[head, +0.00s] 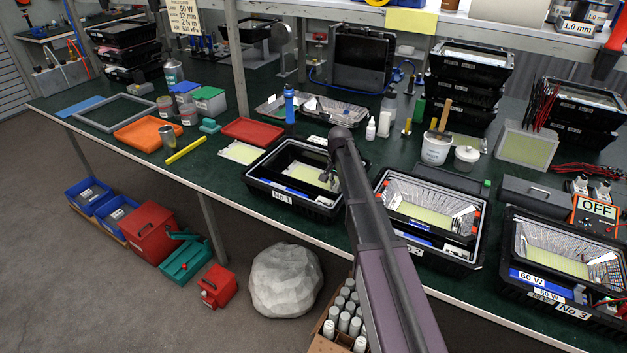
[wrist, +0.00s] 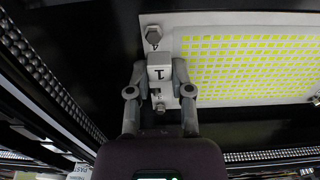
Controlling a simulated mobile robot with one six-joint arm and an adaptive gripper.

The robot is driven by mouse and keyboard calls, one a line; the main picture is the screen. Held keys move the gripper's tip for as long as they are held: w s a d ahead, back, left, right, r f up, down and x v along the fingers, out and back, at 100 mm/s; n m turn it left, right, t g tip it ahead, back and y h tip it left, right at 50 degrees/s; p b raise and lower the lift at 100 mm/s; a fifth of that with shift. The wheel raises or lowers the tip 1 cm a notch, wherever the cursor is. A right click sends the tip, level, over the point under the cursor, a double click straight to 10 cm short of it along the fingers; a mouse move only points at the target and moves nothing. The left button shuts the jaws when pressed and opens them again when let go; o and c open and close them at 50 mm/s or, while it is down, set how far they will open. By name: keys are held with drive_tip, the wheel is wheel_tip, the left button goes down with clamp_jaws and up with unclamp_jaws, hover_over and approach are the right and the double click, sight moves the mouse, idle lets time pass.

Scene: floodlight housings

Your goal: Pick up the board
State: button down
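The board is a pale plate with a grid of yellow LEDs (wrist: 250,65), with screws at its corners and a white block marked 1 (wrist: 160,70) at its near edge. In the head view the board (head: 303,174) is inside the black housing labelled No 1 (head: 262,190). My gripper (wrist: 160,72) has one finger on each side of the white block, with no clear gap on either side. In the head view my gripper (head: 327,178) reaches down into the housing, and my arm hides its right side.
Housings No 2 (head: 393,182) and No 3 (head: 510,225) stand to the right with boards inside. Another yellow-dotted board (head: 240,152) lies on the green bench left of No 1. A red tray (head: 252,131) and a blue bottle (head: 289,105) stand behind. The housing walls surround my gripper closely.

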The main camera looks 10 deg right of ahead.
drive_tip(key=shift+r, duration=0.1)
idle(0.3)
wheel_tip(320, 180, up, 10)
drive_tip(key=p, duration=1)
idle(0.8)
wheel_tip(320, 180, up, 7)
drive_tip(key=p, duration=0.7)
drive_tip(key=shift+r+p, duration=0.15)
drive_tip(key=shift+p, duration=0.15)
idle(0.5)
idle(1.1)
